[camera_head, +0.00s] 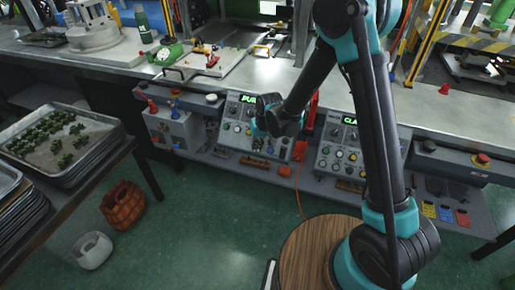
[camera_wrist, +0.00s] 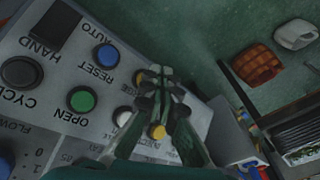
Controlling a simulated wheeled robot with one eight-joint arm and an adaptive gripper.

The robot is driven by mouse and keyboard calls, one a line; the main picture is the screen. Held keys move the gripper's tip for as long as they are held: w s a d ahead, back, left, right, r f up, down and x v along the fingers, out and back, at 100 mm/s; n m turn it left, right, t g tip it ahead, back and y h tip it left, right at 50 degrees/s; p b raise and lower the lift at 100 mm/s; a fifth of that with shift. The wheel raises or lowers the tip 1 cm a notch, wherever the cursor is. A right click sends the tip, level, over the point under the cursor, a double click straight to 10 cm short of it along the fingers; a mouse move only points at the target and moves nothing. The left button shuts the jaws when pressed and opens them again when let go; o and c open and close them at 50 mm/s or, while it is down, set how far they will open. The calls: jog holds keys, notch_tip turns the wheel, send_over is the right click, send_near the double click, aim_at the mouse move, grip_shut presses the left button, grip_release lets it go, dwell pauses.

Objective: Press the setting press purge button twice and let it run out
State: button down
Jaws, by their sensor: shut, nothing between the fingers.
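The setting press control panel (camera_head: 250,135) has a lit display starting "PUR" (camera_head: 248,98) and several round buttons. My gripper (camera_head: 268,118) is in front of this panel and hides part of it. In the wrist view my gripper (camera_wrist: 156,78) is shut and empty, its fingertips over the panel. A label ending in "RGE" (camera_wrist: 124,87) shows just left of the fingers. The button above that label is mostly hidden by the fingertips. I cannot tell whether the fingertips touch it. A blue RESET button (camera_wrist: 105,55) and a green OPEN button (camera_wrist: 82,99) lie to the left.
A second panel (camera_head: 338,155) with a "CLA" display stands to the right. A yellow button (camera_wrist: 158,131) shows between my fingers. The metal bench (camera_head: 440,105) carries fixtures behind. A tray (camera_head: 95,160) of green parts and a brown basket (camera_head: 122,205) are at left.

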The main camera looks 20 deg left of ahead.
jog(key=shift+s+r, duration=0.15)
jog(key=shift+s, duration=0.05)
jog(key=shift+s+a+r, duration=0.1)
jog(key=shift+s+r, duration=0.7)
jog(key=shift+s, duration=0.2)
jog(key=shift+s+a+r, duration=0.1)
jog(key=shift+s+r, duration=0.7)
jog(key=shift+s, duration=0.15)
jog(key=d+r+m+t, duration=0.1)
jog(key=d+r, duration=0.3)
jog(key=d, duration=0.8)
jog(key=d+r+m+t, duration=0.15)
jog(key=d+r, duration=0.25)
jog(key=d, duration=0.8)
jog(key=s+d+m+h, duration=0.1)
jog(key=s+d, duration=0.4)
jog(key=d, duration=0.3)
jog(key=s+d+m+h, duration=0.1)
jog(key=s+d+m, duration=0.1)
jog(key=s+d, duration=0.3)
jog(key=d, duration=0.4)
jog(key=shift+s+r, duration=0.15)
jog(key=shift+s, duration=0.05)
jog(key=shift+t, duration=0.25)
dwell(0.9)
